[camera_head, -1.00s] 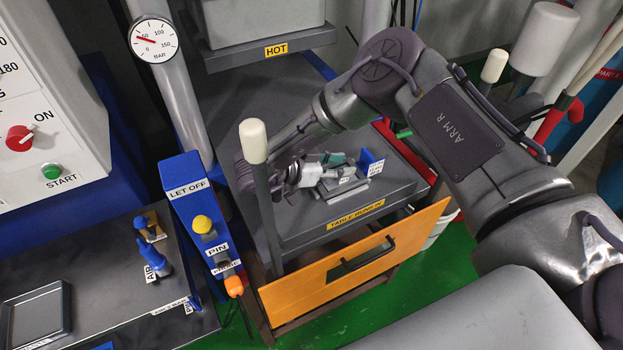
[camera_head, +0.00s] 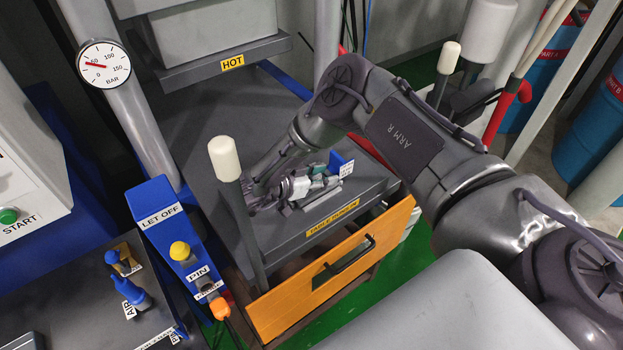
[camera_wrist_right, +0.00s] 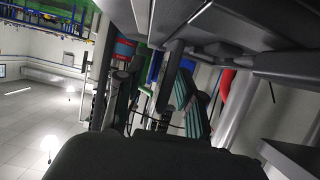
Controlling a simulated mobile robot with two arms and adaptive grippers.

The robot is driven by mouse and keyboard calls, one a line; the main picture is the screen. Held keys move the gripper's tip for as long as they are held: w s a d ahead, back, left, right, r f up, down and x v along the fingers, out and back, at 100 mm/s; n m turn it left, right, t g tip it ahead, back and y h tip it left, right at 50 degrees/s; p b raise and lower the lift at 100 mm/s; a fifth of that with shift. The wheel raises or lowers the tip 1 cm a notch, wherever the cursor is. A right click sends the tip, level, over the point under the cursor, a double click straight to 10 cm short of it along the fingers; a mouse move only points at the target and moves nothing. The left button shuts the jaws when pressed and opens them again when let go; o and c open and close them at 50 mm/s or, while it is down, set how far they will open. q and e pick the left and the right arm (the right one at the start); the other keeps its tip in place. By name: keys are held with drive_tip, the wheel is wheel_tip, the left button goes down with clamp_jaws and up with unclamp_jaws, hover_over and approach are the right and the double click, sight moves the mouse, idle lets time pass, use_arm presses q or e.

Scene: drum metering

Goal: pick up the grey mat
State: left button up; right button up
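I cannot clearly make out the grey mat in either view. The arm and fingers cover part of the table there. Whether the fingers are open or hold anything does not show. In the right wrist view a dark body fills the bottom and a green ribbed thing (camera_wrist_right: 190,105) stands near the middle. My left gripper is not in view.
A post with a cream cap (camera_head: 224,158) rises at the table's left corner. An orange drawer (camera_head: 290,307) lies below the front edge. The blue LET OFF box (camera_head: 160,215) is left.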

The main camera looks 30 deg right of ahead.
clamp_jaws()
idle(0.4)
